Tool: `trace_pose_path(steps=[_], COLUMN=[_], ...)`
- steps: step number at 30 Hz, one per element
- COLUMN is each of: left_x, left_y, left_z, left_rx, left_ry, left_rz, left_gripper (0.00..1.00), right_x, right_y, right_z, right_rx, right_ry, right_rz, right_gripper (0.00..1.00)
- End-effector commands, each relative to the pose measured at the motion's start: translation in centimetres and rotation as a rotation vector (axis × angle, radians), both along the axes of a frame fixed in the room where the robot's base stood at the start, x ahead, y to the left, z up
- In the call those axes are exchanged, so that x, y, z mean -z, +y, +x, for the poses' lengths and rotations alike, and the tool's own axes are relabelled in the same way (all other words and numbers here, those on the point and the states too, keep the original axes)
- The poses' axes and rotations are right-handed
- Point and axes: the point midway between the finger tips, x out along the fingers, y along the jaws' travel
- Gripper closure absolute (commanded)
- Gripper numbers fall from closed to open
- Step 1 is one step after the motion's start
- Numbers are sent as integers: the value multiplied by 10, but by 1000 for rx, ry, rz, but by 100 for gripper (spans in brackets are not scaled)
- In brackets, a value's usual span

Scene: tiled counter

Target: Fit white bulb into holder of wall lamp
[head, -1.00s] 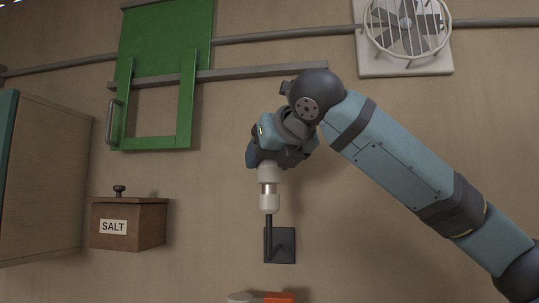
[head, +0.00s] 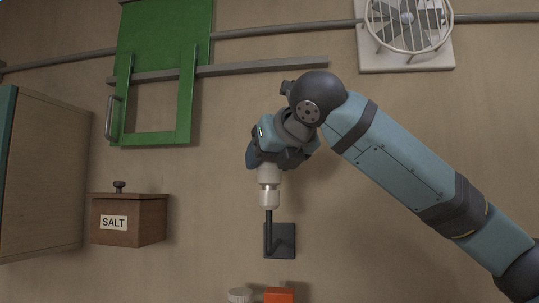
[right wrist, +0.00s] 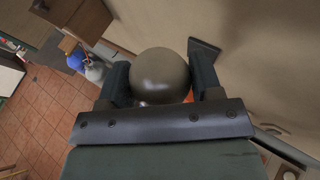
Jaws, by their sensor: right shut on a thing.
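My right gripper (head: 267,160) is above the wall lamp (head: 286,241) and points down. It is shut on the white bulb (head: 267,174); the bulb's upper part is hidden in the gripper. In the right wrist view the bulb's round end (right wrist: 160,74) sits between the two fingers of my gripper (right wrist: 161,88). The bulb's metal cap is at the mouth of the pale holder (head: 269,199), with a short shiny band showing above it. The bulb looks upright and in line with the holder. The holder stands on a dark arm from a square wall plate. My left gripper is out of view.
A wooden salt box (head: 128,219) and a cabinet (head: 45,175) are at the left. A green sliding frame (head: 165,45) and rail are above, with a caged fan (head: 408,22) at the upper right. A white object (head: 240,295) and an orange one (head: 279,295) lie below the lamp.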

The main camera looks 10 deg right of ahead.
Motion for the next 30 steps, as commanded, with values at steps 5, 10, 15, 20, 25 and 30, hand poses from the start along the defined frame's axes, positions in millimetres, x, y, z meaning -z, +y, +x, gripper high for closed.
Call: trace_pose_path(steps=[5, 10, 15, 20, 25, 30], left_x=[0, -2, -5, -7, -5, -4], left_y=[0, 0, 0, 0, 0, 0], left_z=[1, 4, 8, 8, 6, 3], left_rx=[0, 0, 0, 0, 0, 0], left_ry=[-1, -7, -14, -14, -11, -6], left_rz=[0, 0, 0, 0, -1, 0], left_gripper=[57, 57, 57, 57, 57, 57], right_x=[0, 0, 1, 3, 4, 4], right_y=[0, 0, 0, 0, 0, 0], right_z=[0, 0, 0, 0, 0, 0], right_rx=[0, 0, 0, 0, 0, 0], right_ry=[-1, -1, -1, -1, -1, -1], right_rz=[0, 0, 0, 0, 1, 0], right_gripper=[65, 65, 65, 65, 65, 36])
